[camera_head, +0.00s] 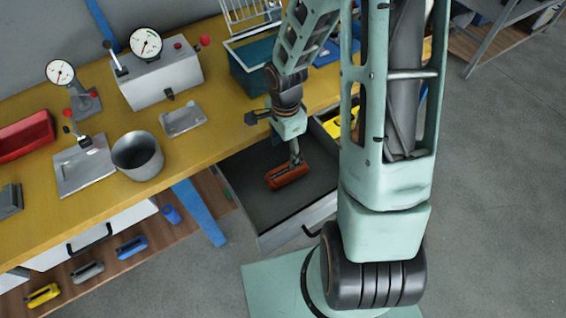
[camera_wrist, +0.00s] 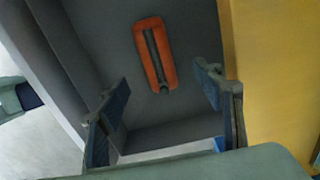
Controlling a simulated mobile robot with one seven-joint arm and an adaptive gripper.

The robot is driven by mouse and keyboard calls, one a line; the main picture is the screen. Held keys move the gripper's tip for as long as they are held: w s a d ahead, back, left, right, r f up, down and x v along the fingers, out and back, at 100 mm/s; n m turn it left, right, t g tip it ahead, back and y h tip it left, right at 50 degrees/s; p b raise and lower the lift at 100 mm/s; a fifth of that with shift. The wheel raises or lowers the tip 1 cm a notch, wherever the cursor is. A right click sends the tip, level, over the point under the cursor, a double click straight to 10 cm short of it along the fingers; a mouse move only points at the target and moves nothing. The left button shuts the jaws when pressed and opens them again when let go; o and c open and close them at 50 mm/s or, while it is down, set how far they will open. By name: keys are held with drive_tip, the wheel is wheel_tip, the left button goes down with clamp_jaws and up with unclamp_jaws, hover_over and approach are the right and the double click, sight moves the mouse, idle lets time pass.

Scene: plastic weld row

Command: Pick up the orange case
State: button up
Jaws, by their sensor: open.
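The orange case (camera_head: 287,177) lies in an open grey drawer (camera_head: 245,185) under the yellow bench, left of my arm. In the wrist view the orange case (camera_wrist: 146,50), with a dark strip along its middle, lies slightly tilted on the drawer floor. My gripper (camera_head: 297,158) points down into the drawer over the case. In the wrist view my gripper (camera_wrist: 165,84) is open and empty, with its two fingers apart and the case showing beyond and between them. The head view shows little of the fingers, so their height above the case is unclear.
The yellow bench (camera_head: 225,140) edge runs close beside the drawer and holds a metal cup (camera_head: 138,156), gauges and a teal bin (camera_head: 250,68). A yellow item (camera_head: 350,117) lies behind my gripper. A blue bench leg (camera_head: 200,212) stands left of the drawer.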

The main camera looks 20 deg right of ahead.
hover_over(286, 171)
drive_tip(key=f, duration=0.4)
drive_tip(key=shift+w+a+f+b, duration=0.2)
drive_tip(key=shift+f+b, duration=0.1)
drive_tip(key=shift+f, duration=0.1)
drive_tip(key=shift+s+d+f+b, duration=0.1)
drive_tip(key=shift+f+b, duration=0.1)
drive_tip(key=shift+f, duration=1.35)
drive_tip(key=shift+d+f+b, duration=0.1)
drive_tip(key=shift+f+b, duration=0.05)
drive_tip(key=shift+f, duration=1.35)
drive_tip(key=shift+c, duration=0.4)
drive_tip(key=c, duration=1.2)
drive_tip(key=shift+r, duration=0.1)
